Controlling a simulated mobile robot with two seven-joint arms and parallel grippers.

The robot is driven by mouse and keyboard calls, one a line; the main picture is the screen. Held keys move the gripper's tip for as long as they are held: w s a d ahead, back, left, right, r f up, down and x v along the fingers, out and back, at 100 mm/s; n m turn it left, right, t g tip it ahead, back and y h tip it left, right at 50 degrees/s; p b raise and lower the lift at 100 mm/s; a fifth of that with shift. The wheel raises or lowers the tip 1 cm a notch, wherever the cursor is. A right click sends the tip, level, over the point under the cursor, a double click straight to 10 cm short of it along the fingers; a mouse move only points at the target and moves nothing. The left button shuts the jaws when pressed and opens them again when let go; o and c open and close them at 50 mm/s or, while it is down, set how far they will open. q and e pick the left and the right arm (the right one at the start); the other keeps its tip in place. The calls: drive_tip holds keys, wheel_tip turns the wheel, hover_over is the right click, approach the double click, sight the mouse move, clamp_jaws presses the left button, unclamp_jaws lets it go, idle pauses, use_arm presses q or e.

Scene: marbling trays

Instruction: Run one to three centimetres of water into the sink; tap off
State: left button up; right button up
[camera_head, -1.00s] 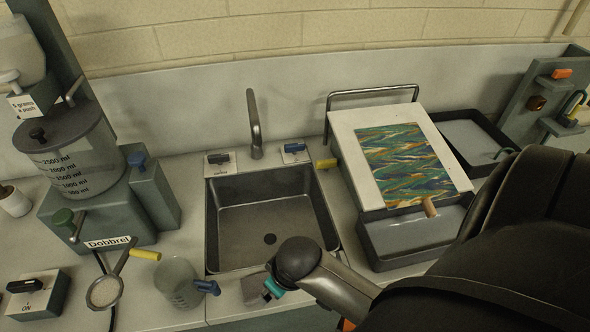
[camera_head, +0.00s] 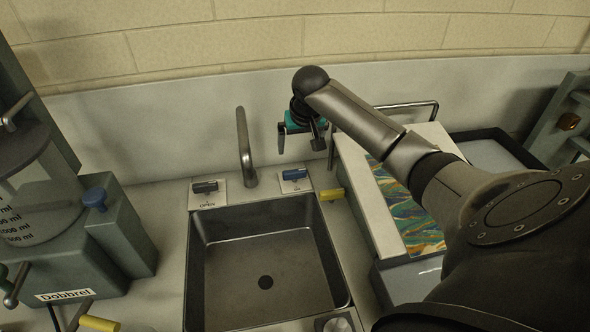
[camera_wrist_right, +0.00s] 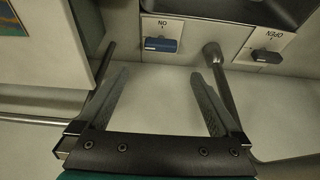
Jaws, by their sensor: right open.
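Left of the tap is a dark lever (camera_head: 205,187) on a plate marked OPEN. Right of it is a blue lever (camera_head: 293,175), whose plate reads ON in the right wrist view (camera_wrist_right: 160,45). My right gripper (camera_head: 300,139) is open and empty, above and behind the blue lever. In the wrist view its fingers (camera_wrist_right: 158,73) point toward that lever, apart from it. My left gripper is not in view.
The tap (camera_wrist_right: 220,80) stands close beside one right finger. A yellow handle (camera_head: 332,194) lies right of the sink. A white board with a marbled sheet (camera_head: 410,215) is partly behind my right arm. The Dobbrel unit (camera_head: 118,235) stands left.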

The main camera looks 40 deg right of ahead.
sight(295, 171)
drive_tip(key=b+x, duration=0.3)
drive_tip(key=x, duration=1)
drive_tip(key=shift+a, duration=0.15)
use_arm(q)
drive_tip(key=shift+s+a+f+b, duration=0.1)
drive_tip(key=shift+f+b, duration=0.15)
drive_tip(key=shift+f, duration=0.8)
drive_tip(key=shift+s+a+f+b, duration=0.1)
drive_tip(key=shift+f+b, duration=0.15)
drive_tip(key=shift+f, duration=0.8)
use_arm(e)
drive_tip(key=shift+w+f, duration=0.25)
drive_tip(key=shift+f, duration=0.4)
drive_tip(key=c, duration=1.1)
drive_tip(key=shift+o, duration=0.2)
